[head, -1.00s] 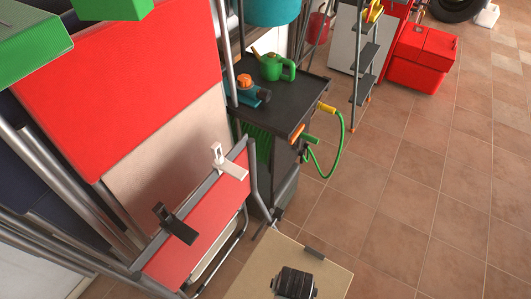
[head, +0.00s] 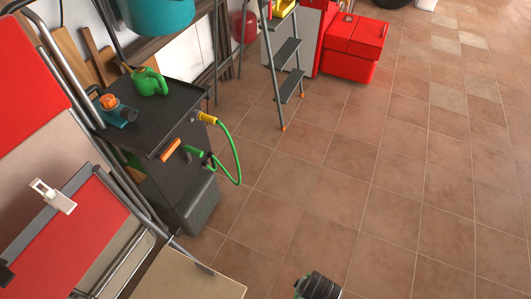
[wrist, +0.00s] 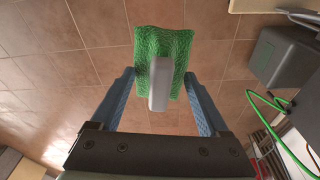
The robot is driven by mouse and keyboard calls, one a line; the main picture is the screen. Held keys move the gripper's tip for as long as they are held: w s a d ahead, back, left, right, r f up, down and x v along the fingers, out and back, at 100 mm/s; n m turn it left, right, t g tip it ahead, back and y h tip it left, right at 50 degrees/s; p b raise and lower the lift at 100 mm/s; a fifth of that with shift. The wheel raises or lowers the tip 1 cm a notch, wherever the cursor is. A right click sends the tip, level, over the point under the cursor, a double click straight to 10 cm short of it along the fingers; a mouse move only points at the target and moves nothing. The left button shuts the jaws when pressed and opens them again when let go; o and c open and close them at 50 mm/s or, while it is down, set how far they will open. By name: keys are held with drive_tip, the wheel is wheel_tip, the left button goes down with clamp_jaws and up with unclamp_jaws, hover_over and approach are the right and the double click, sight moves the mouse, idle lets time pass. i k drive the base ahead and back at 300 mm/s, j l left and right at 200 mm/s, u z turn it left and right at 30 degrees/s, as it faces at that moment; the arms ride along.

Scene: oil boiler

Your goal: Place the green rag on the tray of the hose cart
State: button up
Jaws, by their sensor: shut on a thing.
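The green rag (wrist: 178,42) is at the top middle of the wrist view, with a grey block (wrist: 159,85) in front of it. My gripper (wrist: 159,76) is shut on the rag, with its blue fingers at either side. The rag hangs clear above the tiled floor. The hose cart (head: 187,190) stands at the left of the head view. Its dark top tray (head: 165,108) holds a green watering can (head: 150,82) and a blue object with an orange cap (head: 115,108). Bare tray surface shows in front of them.
A green hose (head: 237,150) loops from the cart's right side. Red folding chairs (head: 80,235) with a white clip stand at the left. A stepladder (head: 287,60) and a red box (head: 355,48) stand at the back. The tiled floor right of the cart is clear.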

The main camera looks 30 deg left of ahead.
sight(178, 105)
drive_tip(key=i+l+u, duration=0.2)
drive_tip(key=i, duration=0.2)
drive_tip(key=i+u, duration=0.2)
drive_tip(key=i, duration=0.25)
drive_tip(key=i+l+u, duration=0.25)
drive_tip(key=i, duration=0.15)
drive_tip(key=i+u, duration=0.15)
drive_tip(key=u, duration=0.3)
drive_tip(key=i+u, duration=0.2)
drive_tip(key=u, duration=0.3)
drive_tip(key=i+l+u, duration=0.1)
drive_tip(key=u, duration=0.35)
drive_tip(key=i+l+u, duration=0.15)
drive_tip(key=u, duration=0.3)
drive_tip(key=l+u, duration=0.25)
drive_tip(key=u, duration=0.25)
drive_tip(key=i+l+u, duration=0.1)
drive_tip(key=l+u, duration=0.2)
drive_tip(key=u, duration=0.15)
